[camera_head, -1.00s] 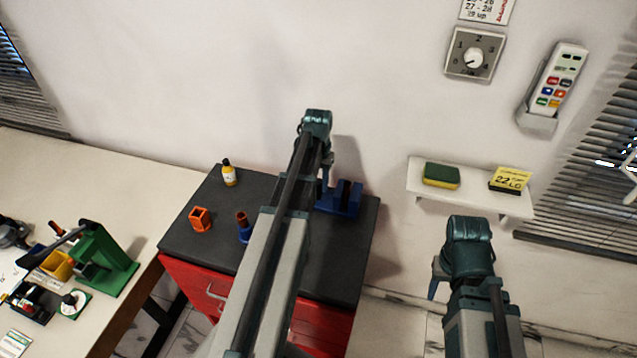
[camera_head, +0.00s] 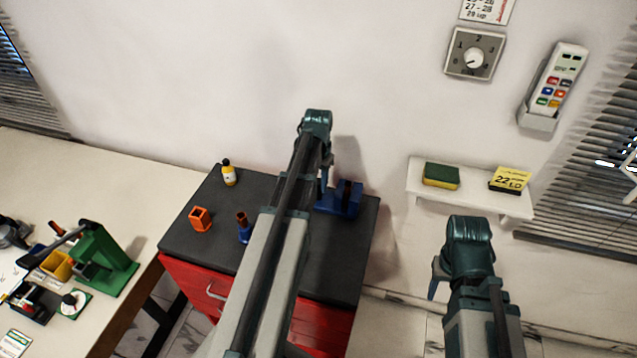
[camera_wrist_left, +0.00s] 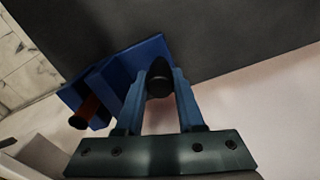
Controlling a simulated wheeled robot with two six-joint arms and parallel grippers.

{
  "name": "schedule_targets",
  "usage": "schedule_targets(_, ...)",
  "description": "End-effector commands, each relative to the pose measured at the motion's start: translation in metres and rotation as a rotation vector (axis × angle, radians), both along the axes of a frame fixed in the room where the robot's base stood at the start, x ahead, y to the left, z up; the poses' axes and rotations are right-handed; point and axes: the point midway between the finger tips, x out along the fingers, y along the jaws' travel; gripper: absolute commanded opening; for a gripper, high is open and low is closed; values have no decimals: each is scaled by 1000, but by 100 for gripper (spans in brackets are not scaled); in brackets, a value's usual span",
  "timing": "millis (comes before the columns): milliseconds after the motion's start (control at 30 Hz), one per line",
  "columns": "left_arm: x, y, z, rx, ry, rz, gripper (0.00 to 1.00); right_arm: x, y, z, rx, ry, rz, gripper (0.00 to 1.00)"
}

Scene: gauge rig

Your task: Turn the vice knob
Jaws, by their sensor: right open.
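The blue vice (camera_head: 343,201) stands on the dark top of the red cabinet, partly hidden behind my left arm in the head view. In the left wrist view, the blue vice body (camera_wrist_left: 145,58) is beyond my fingers. The black rounded vice knob (camera_wrist_left: 159,80) sits between the fingertips of my left gripper (camera_wrist_left: 160,76), filling the gap, and the gripper looks shut on it. A brown cylinder (camera_wrist_left: 84,112) shows beside a blue block at the left. My right gripper (camera_head: 436,280) hangs open at the lower right, away from the vice, largely hidden by its wrist.
A yellow bottle (camera_head: 229,174), an orange holder (camera_head: 200,218) and a blue holder (camera_head: 244,232) with a brown top stand on the cabinet top (camera_head: 300,262). A wall shelf (camera_head: 470,202) carries a sponge and a yellow note block. The bench with a green press is at left.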

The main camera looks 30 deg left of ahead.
Motion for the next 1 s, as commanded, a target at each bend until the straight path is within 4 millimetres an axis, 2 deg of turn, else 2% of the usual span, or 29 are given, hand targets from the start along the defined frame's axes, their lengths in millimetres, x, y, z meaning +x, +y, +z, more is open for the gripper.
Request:
schedule_targets(33, 0, 0, 0, -1, 0, 0, 46, 0, 0, 0, 0, 0, 0, 50)
schedule_targets(133, 0, 0, 0, -1, 0, 1, 64, 0, 0, 0, 0, 0, 0, 50)
schedule_targets(167, 0, 0, 0, 0, 0, 1, 67, 0, 0, 0, 0, 0, 0, 50)
schedule_targets(467, 0, 0, 1, 0, 0, 1, 67, 0, 0, 1, 0, 0, 0, 50)
schedule_targets(667, 0, 0, 9, 0, 0, 1, 67, 0, 0, 9, 0, 0, 0, 50)
schedule_targets(867, 0, 0, 31, 0, 0, 1, 67, 0, 0, 31, 0, 0, 0, 50)
schedule_targets(1000, 0, 0, 52, 0, 0, 1, 67, 0, 0, 52, 0, 0, 1, 50)
